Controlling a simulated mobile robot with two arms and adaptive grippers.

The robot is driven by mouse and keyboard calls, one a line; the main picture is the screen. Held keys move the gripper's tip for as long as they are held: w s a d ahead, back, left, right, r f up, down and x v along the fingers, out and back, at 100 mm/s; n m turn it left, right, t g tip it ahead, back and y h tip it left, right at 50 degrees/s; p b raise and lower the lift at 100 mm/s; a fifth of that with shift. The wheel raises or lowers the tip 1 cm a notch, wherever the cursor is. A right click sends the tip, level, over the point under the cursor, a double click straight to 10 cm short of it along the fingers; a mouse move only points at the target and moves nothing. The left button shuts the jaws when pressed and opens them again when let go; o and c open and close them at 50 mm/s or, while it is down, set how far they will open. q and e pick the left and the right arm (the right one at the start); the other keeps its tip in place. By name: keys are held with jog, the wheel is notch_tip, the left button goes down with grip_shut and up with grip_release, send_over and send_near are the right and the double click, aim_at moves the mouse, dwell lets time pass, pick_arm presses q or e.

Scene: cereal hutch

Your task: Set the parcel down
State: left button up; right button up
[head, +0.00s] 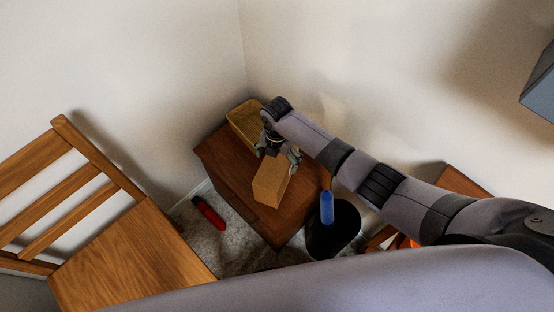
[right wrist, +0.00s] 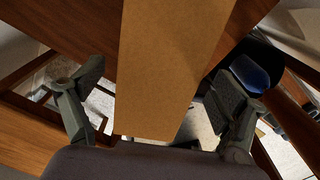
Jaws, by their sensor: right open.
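The parcel (head: 270,181) is a plain tan cardboard box. In the head view it rests on the wooden cabinet top (head: 226,162), close to its front. My right gripper (head: 279,155) is at the far end of the parcel, its fingers apart. In the right wrist view the parcel (right wrist: 170,65) fills the middle, between the open fingers of the gripper (right wrist: 155,95), with a visible gap on the left side. The left gripper is not in view.
A yellow basket (head: 244,124) stands at the cabinet's back, by the wall corner. A black bin (head: 335,235) with a blue bottle (head: 327,207) stands right of the cabinet. A red bottle (head: 209,213) lies on the carpet. A wooden chair (head: 128,256) is at the left.

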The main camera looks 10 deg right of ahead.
notch_tip(320, 180, up, 11)
jog(key=p, duration=0.1)
jog(key=shift+f, duration=0.1)
dwell(0.5)
